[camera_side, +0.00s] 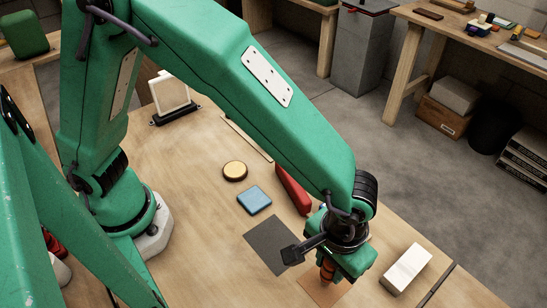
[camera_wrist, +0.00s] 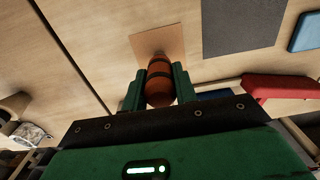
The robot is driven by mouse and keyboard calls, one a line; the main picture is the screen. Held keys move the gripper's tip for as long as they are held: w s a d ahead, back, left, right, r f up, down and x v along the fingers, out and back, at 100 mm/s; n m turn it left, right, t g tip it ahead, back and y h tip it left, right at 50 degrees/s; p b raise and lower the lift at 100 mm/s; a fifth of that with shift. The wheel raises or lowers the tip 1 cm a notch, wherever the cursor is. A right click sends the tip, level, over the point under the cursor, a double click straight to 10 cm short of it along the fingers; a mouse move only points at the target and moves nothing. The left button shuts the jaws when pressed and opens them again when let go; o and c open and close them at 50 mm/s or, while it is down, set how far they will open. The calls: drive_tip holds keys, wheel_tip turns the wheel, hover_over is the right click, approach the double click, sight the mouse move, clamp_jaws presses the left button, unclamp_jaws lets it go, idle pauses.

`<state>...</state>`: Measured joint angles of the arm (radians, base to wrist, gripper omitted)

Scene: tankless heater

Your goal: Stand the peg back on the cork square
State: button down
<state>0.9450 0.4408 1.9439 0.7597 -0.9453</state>
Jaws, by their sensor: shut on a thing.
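An orange-brown peg (camera_side: 327,268) with dark bands is held in my gripper (camera_side: 338,272), low over the cork square. In the wrist view the peg (camera_wrist: 159,80) sits between the two green fingers of my gripper (camera_wrist: 158,88), which are shut on it. The tan cork square (camera_side: 322,292) lies flat on the table and is partly covered by my gripper in the side view. In the wrist view the cork square (camera_wrist: 172,40) shows past the peg's far end. That end overlaps the square near its edge. I cannot tell whether it touches.
A dark grey square (camera_side: 270,243) lies beside the cork. A blue square (camera_side: 254,199), a round gold-topped disc (camera_side: 235,171) and a red tool (camera_side: 292,189) lie farther back. A white block (camera_side: 406,268) is to the right. The table's right side has a dark seam.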

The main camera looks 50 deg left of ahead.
drive_tip(key=shift+f, duration=0.6)
idle(0.9)
drive_tip(key=c, duration=1)
unclamp_jaws()
drive_tip(key=shift+r, duration=0.1)
drive_tip(key=shift+r, duration=3.85)
